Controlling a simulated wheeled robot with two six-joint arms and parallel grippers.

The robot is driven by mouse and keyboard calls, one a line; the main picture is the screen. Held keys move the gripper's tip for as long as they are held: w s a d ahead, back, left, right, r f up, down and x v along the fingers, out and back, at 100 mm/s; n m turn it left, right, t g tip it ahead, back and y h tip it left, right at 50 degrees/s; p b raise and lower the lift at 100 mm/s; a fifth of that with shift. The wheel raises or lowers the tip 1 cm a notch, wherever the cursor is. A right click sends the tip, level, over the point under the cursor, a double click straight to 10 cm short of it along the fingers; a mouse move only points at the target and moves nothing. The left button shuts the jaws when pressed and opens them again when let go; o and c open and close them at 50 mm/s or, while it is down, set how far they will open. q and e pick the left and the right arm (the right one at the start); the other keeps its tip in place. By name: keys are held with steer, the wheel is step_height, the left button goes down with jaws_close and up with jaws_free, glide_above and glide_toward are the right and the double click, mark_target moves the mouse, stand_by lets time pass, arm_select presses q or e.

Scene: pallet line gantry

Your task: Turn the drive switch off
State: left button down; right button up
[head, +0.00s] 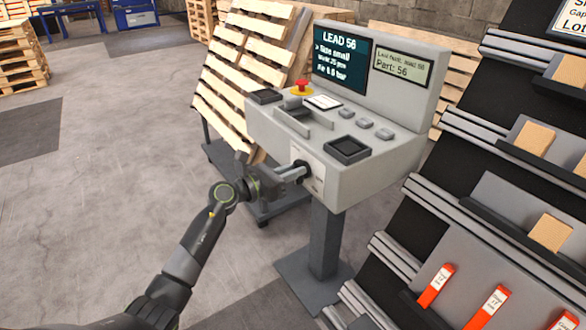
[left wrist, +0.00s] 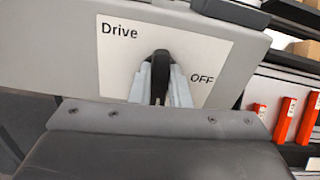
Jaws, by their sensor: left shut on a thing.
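The drive switch (left wrist: 160,72) is a black rotary handle on a white plate (left wrist: 118,62) marked "Drive" and "OFF". The plate sits on the front face of the grey console (head: 335,185), and it also shows in the head view. In the left wrist view the handle stands about upright, with "OFF" to its right. My left gripper (head: 294,172) reaches the switch from the left, its fingers shut around the handle. My right gripper is not in view.
The console has a red emergency button (head: 301,87), several grey keys (head: 365,123) and a screen (head: 341,57) on top. A pallet stack on a cart (head: 245,70) leans behind it.

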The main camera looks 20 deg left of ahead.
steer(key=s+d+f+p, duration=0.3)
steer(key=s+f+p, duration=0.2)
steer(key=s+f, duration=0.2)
arm_select(q)
steer(key=n+p, duration=0.2)
steer(key=n, duration=0.3)
steer(key=n+p, duration=0.2)
steer(key=n, duration=0.4)
steer(key=f+n+p, duration=0.1)
steer(key=n+p, duration=0.2)
steer(key=n, duration=0.2)
steer(key=shift+w+a+n, duration=0.25)
steer(key=shift+a+n, duration=0.05)
steer(key=shift+a, duration=0.1)
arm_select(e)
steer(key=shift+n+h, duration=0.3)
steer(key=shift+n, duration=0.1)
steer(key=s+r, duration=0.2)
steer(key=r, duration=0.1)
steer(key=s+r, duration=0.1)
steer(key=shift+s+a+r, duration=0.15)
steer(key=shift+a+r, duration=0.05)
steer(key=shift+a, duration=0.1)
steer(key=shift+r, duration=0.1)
arm_select(q)
steer(key=c, duration=1.4)
jaws_free()
steer(key=shift+o, duration=0.2)
steer(key=v, duration=1.7)
steer(key=shift+a, duration=0.2)
